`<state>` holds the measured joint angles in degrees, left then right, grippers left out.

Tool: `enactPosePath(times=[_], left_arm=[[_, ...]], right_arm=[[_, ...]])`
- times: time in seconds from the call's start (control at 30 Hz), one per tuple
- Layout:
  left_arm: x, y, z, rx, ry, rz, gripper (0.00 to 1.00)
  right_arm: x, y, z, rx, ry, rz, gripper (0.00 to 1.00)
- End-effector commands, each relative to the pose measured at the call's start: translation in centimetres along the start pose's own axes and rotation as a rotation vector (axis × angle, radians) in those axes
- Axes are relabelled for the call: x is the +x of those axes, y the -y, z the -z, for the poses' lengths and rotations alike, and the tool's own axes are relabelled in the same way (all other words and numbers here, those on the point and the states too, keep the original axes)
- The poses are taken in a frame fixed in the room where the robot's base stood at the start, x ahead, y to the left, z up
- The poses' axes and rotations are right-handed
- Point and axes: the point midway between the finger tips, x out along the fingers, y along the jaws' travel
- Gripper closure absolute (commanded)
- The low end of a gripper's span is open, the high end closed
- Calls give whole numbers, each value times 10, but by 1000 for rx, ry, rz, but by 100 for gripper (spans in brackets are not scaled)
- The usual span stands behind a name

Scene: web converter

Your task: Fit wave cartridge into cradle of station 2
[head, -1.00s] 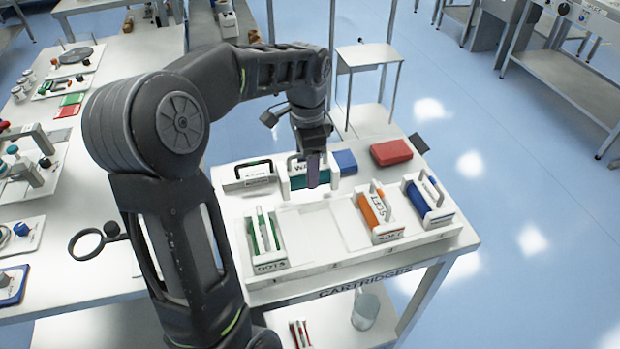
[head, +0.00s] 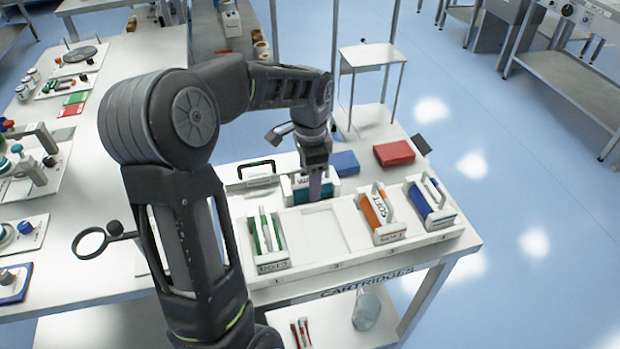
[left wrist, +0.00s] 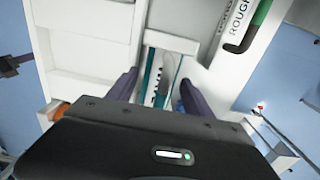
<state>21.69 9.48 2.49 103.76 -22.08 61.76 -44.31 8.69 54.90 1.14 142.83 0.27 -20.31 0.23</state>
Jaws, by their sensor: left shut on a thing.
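The wave cartridge (head: 300,186) is a white frame with a teal roller, near the back middle of the cartridge rack in the head view. My left gripper (head: 315,186) points down over it and is shut on it. In the left wrist view, the cartridge (left wrist: 158,78) shows between the two purple fingers of my left gripper (left wrist: 158,95). I cannot tell whether its bottom touches the rack. The cradle of station 2 cannot be made out. My right gripper is not in view.
The cartridge rack (head: 345,262) holds a green-striped cartridge (head: 268,240), an orange one (head: 382,215) and a blue one (head: 430,205), with an empty bay between green and orange. Blue (head: 345,163) and red (head: 394,153) boxes lie behind. A work table (head: 95,245) stands left.

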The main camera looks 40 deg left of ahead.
Motion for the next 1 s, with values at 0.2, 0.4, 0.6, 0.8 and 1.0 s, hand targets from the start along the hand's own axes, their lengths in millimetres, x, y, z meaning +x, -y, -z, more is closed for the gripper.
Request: enactPosePath(times=[0.2, 0.4, 0.6, 0.8, 1.0], left_arm=[[2, 0, 0, 0, 0, 0, 28], [2, 0, 0, 0, 0, 0, 19], [0, 0, 0, 0, 0, 0, 19], [-15, 1, 1, 0, -2, 3, 19], [-51, 1, 1, 1, -3, 5, 19]], right_arm=[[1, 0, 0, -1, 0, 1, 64], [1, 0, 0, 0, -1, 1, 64], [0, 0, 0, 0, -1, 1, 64], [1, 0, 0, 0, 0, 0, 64], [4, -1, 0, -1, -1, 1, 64]])
